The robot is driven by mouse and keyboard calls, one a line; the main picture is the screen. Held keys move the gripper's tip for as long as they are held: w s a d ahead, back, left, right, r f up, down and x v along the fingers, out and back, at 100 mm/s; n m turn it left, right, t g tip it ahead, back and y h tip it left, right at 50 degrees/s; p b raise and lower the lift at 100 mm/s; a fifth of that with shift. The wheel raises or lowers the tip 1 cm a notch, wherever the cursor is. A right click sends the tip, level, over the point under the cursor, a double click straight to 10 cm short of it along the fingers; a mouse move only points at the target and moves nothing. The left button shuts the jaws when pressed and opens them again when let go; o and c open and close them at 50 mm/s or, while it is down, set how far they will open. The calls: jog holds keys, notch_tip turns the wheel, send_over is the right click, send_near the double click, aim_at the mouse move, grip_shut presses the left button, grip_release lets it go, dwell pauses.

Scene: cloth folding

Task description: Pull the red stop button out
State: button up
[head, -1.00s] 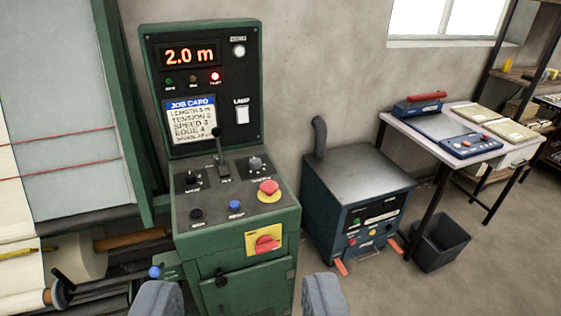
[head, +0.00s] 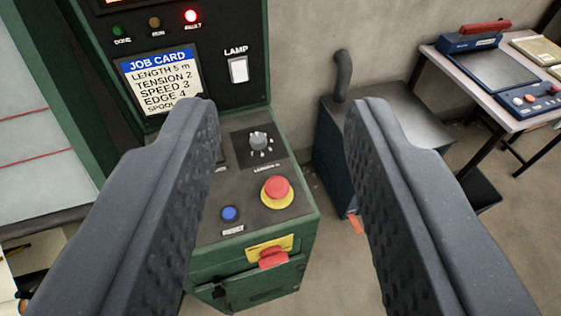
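The red stop button (head: 277,188) is a mushroom head on a yellow base, on the sloped top of the green control console (head: 300,222). It shows between my two fingers, in the lower middle of the head view. My gripper (head: 280,105) is wide open with dark ridged fingers, and nothing is between them at the fingertips. The fingers appear nearer to the camera than the button, and I see no contact with it. The left finger hides the left part of the console top.
A red rotary switch (head: 273,258) on a yellow plate is on the console front. The upright panel has a job card (head: 160,80) and a lit red fault lamp (head: 190,16). A dark cabinet (head: 385,108) stands right.

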jog(key=shift+w+a, duration=0.15)
jog(key=shift+w, duration=0.1)
jog(key=o, duration=0.4)
jog(key=shift+s, duration=0.1)
jog(key=shift+c, duration=0.2)
jog(key=o, duration=0.4)
jog(key=shift+w, duration=0.2)
jog(key=shift+c, duration=0.2)
jog(key=m+g+h+p, duration=0.2)
jog(key=m+g+p, duration=0.3)
jog(key=g+p, duration=0.6)
send_over(276, 186)
jog(key=s+a, duration=0.2)
jog(key=s, duration=0.3)
notch_tip(276, 186, down, 30)
jog(key=r, duration=0.1)
jog(key=x, duration=1.3)
jog(key=shift+s+a+p, duration=0.1)
jog(key=shift+a+p, duration=0.1)
jog(key=shift+p, duration=0.2)
jog(key=shift+c, duration=0.2)
